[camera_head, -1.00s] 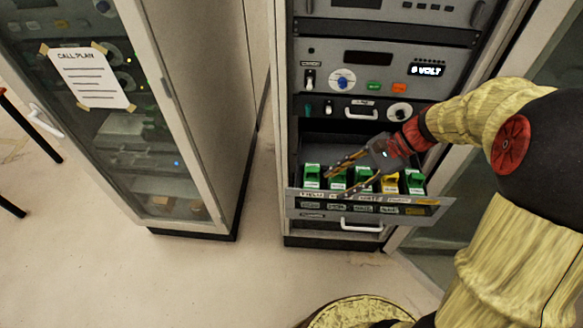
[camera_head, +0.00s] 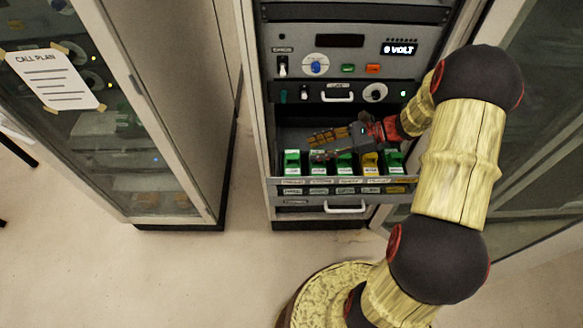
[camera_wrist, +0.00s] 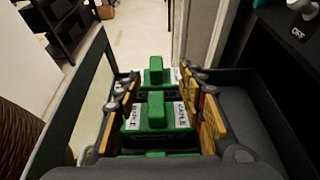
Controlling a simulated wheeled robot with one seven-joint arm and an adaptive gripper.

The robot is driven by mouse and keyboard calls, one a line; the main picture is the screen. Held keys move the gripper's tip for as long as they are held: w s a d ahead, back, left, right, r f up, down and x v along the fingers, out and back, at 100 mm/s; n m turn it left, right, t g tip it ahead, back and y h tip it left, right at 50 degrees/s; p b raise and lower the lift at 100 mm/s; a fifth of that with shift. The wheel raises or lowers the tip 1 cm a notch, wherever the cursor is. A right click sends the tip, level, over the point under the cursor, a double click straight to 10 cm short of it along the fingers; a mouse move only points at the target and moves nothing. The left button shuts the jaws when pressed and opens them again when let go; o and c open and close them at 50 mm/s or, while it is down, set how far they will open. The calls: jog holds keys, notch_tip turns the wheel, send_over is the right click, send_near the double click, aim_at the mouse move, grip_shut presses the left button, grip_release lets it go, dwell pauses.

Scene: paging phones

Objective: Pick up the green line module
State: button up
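Several green line modules stand in a row in a pulled-out drawer (camera_head: 345,189), among them a far left one (camera_head: 292,162), a second (camera_head: 318,168) and a far right one (camera_head: 394,162). A yellow module (camera_head: 369,163) stands among them. My gripper (camera_head: 317,146) is over the row, its fingers pointing left along it. In the wrist view my fingers (camera_wrist: 160,88) are spread on either side of a labelled green module (camera_wrist: 157,116). Another green module (camera_wrist: 155,75) lies beyond, towards the fingertips. Whether the fingers touch a module cannot be told.
The drawer belongs to a rack with a panel of knobs and a lit display (camera_head: 399,49) above it. A second drawer handle (camera_head: 345,207) is below. A glass-door cabinet with a call plan sheet (camera_head: 52,80) stands left. Floor (camera_head: 150,275) in front is clear.

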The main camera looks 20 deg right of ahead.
aim_at(295, 155)
jog(key=x, duration=0.6)
jog(key=shift+s+b, duration=0.35)
jog(key=shift+w+a+f, duration=0.15)
jog(key=shift+w+a, duration=0.05)
jog(key=shift+a, duration=0.25)
jog(key=shift+c, duration=0.6)
grip_shut()
